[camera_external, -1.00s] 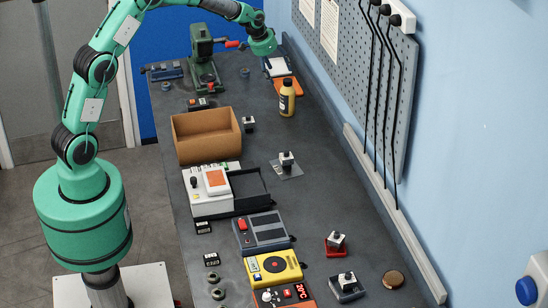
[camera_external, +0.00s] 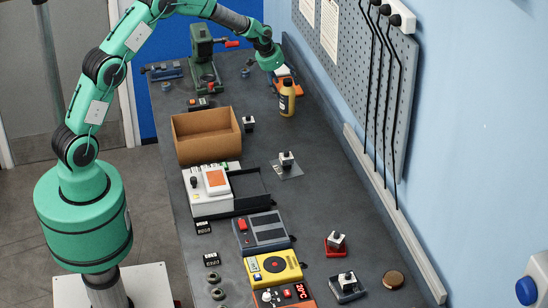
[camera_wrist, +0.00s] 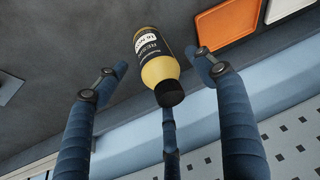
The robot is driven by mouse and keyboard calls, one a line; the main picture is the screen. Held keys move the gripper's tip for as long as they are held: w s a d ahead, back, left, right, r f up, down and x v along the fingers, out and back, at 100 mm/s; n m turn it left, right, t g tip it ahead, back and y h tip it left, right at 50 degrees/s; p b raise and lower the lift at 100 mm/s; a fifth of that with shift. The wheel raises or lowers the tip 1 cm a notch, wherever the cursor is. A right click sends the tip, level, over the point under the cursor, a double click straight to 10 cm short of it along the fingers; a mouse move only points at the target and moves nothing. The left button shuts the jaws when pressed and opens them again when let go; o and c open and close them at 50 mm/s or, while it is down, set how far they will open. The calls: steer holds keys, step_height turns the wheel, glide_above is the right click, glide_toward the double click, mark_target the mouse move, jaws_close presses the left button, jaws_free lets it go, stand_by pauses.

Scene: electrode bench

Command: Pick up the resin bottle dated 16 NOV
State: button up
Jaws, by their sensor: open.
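The resin bottle (camera_external: 287,98) is yellow with a black cap and a dark label, and stands upright near the back right of the bench. In the wrist view the bottle (camera_wrist: 158,62) shows a label reading RESIN and a white date patch that seems to start with 16 N; the rest is cut off by the curve. My gripper (camera_wrist: 160,80) is open, with blue fingers on either side of the bottle in the picture and a third finger below the cap. I cannot tell whether any finger touches it. In the external view my gripper (camera_external: 276,68) is just behind the bottle.
An orange tray (camera_wrist: 228,23) lies beside the bottle, with a white one (camera_wrist: 285,8) next to it. The pegboard wall (camera_external: 345,70) rises close on the right. A green press (camera_external: 203,58) and a cardboard box (camera_external: 206,135) stand to the left.

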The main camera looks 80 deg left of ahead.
mark_target(288, 92)
steer(key=shift+w+f, duration=0.1)
steer(key=shift+f, duration=0.15)
steer(key=shift+b+x, duration=0.35)
steer(key=shift+x, duration=2.15)
steer(key=shift+w+d, duration=0.1)
steer(key=shift+w, duration=0.05)
steer(key=shift+r, duration=0.1)
steer(key=c, duration=1.7)
steer(key=shift+r, duration=0.1)
steer(key=shift+r+p, duration=0.55)
steer(key=shift+r, duration=4.4)
